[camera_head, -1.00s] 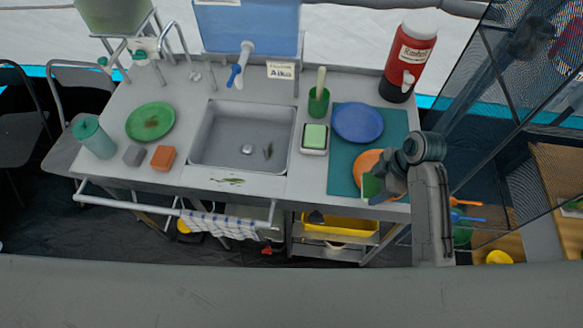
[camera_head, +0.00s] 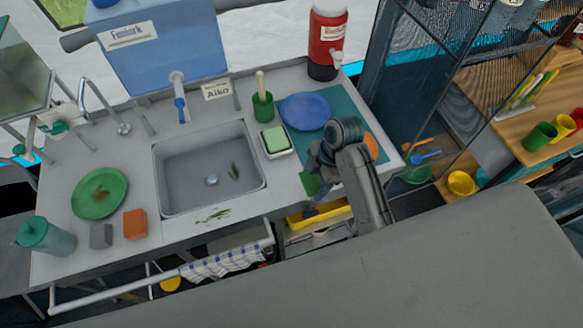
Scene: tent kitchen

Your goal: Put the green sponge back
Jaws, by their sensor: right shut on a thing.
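My right gripper (camera_head: 317,168) is shut on the green sponge (camera_head: 309,184), a dark green piece that hangs at the left of the jaws, over the front right part of the counter. The jaws hide part of it. A grey sponge (camera_head: 101,236) and an orange sponge (camera_head: 135,223) lie side by side near the counter's front left edge. A paler green block (camera_head: 275,140) sits in a white dish right of the sink. My left gripper is not in view.
The sink (camera_head: 165,198) lies between the held sponge and the two sponges. A green plate (camera_head: 98,192) and a teal jug (camera_head: 44,237) stand at the left. A blue plate (camera_head: 305,111) and an orange plate (camera_head: 371,146) are on the teal mat (camera_head: 345,104). A green cup (camera_head: 263,108) stands behind the dish.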

